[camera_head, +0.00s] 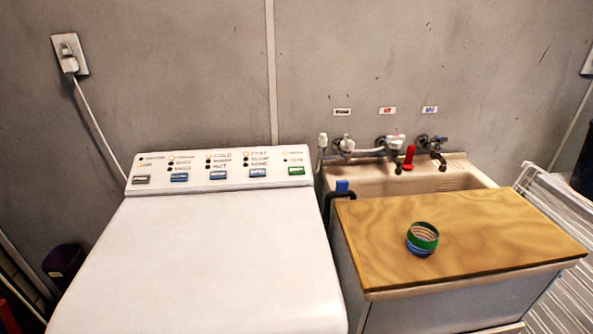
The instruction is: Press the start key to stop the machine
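The white machine (205,262) stands at the left centre with its lid shut. Its control panel (215,172) runs along the back edge. A row of keys sits on the panel: a grey key (141,180) at the left end, blue keys (218,175) along the middle and a green key (296,171) at the right end. Small indicator dots and labels sit above the keys. The lettering is too small to read, so I cannot tell for sure which is the start key. My gripper is not in view.
A utility sink (455,178) with taps (395,143) stands right of the machine. A wooden board (480,225) covers its front and carries a green and blue ringed object (422,238). A white cord (97,125) runs from the wall outlet (69,54). A white rack (565,205) is at far right.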

